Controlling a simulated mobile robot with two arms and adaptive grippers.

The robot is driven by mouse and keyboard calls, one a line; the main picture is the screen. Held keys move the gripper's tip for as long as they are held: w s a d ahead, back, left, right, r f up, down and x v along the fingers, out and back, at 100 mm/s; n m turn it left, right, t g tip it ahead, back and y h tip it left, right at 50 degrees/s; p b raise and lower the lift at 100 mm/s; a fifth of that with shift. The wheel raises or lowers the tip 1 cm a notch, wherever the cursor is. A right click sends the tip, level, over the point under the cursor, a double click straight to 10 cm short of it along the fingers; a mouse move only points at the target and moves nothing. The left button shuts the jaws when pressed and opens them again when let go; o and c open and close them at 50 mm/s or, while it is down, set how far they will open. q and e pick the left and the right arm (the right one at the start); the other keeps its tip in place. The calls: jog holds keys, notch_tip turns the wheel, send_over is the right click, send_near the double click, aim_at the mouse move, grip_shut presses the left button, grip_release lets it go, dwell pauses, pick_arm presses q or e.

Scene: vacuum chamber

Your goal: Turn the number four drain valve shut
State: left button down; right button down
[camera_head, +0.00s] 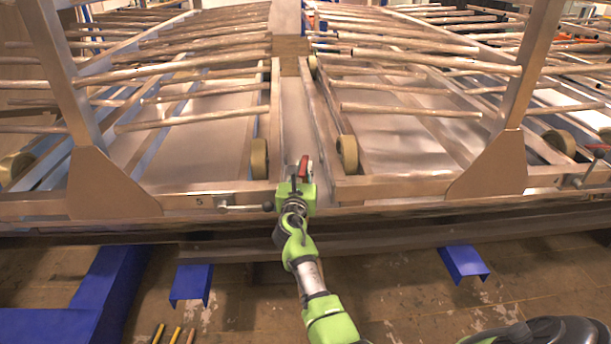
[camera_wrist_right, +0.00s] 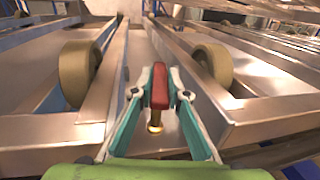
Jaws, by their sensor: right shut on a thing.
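A valve with a red handle (camera_wrist_right: 160,88) and a brass stem (camera_wrist_right: 155,122) stands at the middle of the metal frame. The red handle also shows in the head view (camera_head: 304,166), just beyond my green right arm. My right gripper (camera_wrist_right: 160,74) is shut on the red handle, with one finger on each side. The handle points away from the wrist camera, with the brass stem at its near end. The gripper also shows in the head view (camera_head: 303,173). My left gripper is not in view.
Beige wheels (camera_head: 259,158) and (camera_head: 347,154) flank the central channel. Metal rods (camera_head: 190,115) hang over the panels on both sides. Another red handle (camera_head: 598,150) is at the far right. A small dark knob (camera_head: 268,206) sits left of my gripper.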

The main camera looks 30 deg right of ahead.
jog(key=shift+w+a+f+m+g+h+b, duration=0.15)
jog(key=shift+w+a+m+g+h+b, duration=0.2)
jog(key=shift+b, duration=0.4)
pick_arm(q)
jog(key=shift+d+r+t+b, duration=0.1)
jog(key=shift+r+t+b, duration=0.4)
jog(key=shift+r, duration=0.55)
pick_arm(e)
jog(key=shift+w+a+m+g+h, duration=0.1)
jog(key=shift+m+g+h, duration=0.65)
jog(key=shift+g+h, duration=0.1)
jog(key=c, duration=2)
grip_release()
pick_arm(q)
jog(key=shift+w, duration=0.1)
pick_arm(e)
jog(key=shift+o, duration=0.2)
jog(key=v, duration=0.7)
jog(key=shift+a, duration=0.2)
